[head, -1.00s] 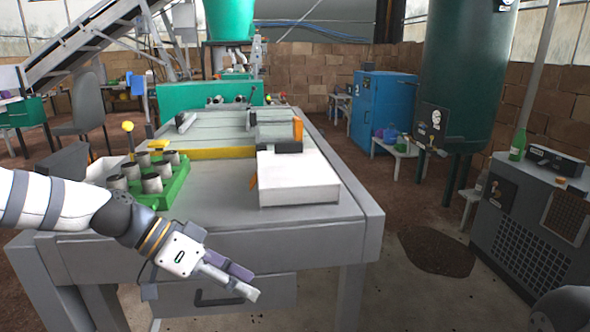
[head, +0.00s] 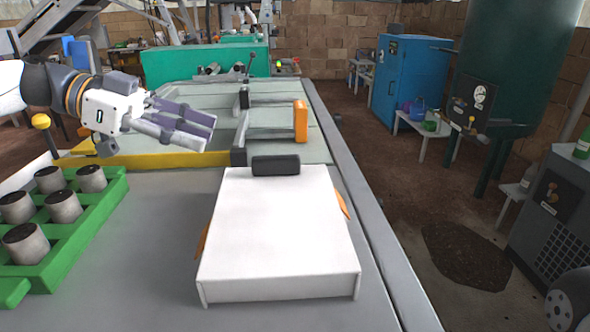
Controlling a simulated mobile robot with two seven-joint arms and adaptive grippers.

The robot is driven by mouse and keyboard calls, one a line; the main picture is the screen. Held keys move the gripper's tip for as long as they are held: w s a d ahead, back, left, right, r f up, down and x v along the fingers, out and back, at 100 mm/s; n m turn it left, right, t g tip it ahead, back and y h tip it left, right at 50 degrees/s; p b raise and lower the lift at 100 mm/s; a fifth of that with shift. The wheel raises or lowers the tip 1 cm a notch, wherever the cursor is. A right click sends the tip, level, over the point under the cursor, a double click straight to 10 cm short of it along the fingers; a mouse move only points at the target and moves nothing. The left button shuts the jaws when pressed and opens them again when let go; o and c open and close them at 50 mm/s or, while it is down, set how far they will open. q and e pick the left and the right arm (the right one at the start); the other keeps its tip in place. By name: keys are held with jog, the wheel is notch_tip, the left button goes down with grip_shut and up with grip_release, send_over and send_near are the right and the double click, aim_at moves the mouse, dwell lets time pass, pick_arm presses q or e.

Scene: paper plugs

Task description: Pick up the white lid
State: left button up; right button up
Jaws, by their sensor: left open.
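The white lid (head: 278,235) is a broad, flat, box-like panel lying on the grey table in the middle of the head view. A dark grey handle-like block (head: 276,165) sits at its far edge. Orange pieces (head: 342,205) show at its left and right sides. My left gripper (head: 212,130) is open and empty, up and to the left of the lid, apart from it, with its fingers pointing right. My right gripper is not in view.
A green tray (head: 98,222) with several grey cylinders stands on the table (head: 150,290) at left. A yellow bar (head: 150,159) and a frame with an orange block (head: 301,121) lie beyond the lid. A blue cabinet (head: 408,80) and green tank stand at right.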

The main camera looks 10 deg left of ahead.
aim_at(272, 157)
pick_arm(q)
jog(key=x, duration=1.1)
jog(key=shift+s+d+r, duration=0.25)
jog(key=shift+s+d, duration=0.05)
jog(key=shift+d, duration=0.25)
grip_shut()
